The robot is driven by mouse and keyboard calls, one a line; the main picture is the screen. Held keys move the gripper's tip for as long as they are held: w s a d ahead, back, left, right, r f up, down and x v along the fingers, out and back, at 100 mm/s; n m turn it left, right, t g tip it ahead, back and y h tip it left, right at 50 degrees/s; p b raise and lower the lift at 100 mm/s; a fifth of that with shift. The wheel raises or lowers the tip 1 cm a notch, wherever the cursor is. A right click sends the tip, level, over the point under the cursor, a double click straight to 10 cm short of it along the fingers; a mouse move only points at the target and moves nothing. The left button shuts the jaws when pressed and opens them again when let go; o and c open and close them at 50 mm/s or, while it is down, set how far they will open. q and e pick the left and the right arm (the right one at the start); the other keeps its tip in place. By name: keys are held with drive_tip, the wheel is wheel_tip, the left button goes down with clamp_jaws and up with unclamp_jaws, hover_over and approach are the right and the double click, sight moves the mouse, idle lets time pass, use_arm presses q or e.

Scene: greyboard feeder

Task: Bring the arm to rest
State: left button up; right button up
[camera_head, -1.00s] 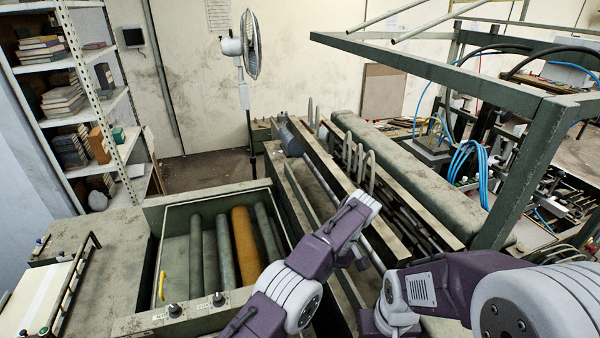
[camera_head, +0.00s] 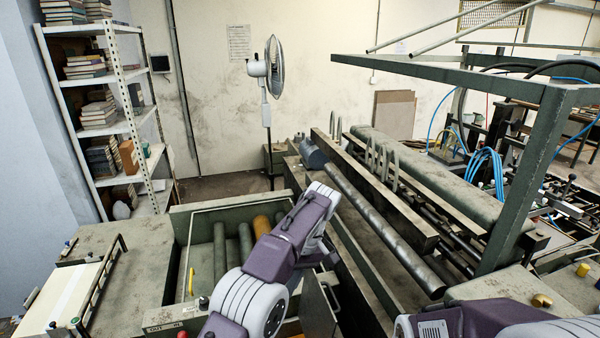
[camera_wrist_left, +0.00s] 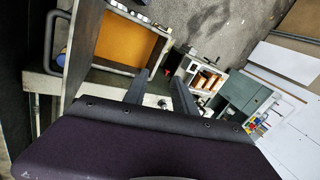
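My left arm (camera_head: 285,245) rises from the bottom middle of the head view, its upper end (camera_head: 318,203) over the right side of the roller tray. Its fingertips cannot be made out clearly there. In the left wrist view, the left gripper (camera_wrist_left: 160,76) shows two dark fingers standing apart with nothing held between them. Part of my right arm (camera_head: 480,322) shows at the lower right edge of the head view; its gripper is out of the picture.
The roller tray (camera_head: 190,218) with several rollers lies left of my arm. A feeder machine with a long bar (camera_head: 385,230) and green frame (camera_head: 525,180) stands right. A fan (camera_head: 268,80) and book shelf (camera_head: 125,100) stand behind. An orange panel (camera_wrist_left: 125,42) shows in the wrist view.

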use_arm(q)
drive_tip(key=s+a+f+h+b, duration=0.3)
drive_tip(key=s+a+f+b, duration=0.75)
drive_tip(key=a, duration=0.45)
drive_tip(key=s+f+m+t+h+b, duration=0.1)
drive_tip(key=s+f+m+t, duration=0.2)
drive_tip(key=s+f, duration=0.6)
wheel_tip(320, 180, down, 4)
drive_tip(key=m, duration=0.2)
drive_tip(key=shift+d+m, duration=0.3)
drive_tip(key=shift+d, duration=0.1)
drive_tip(key=shift+s+r, duration=0.1)
drive_tip(key=shift+s, duration=0.05)
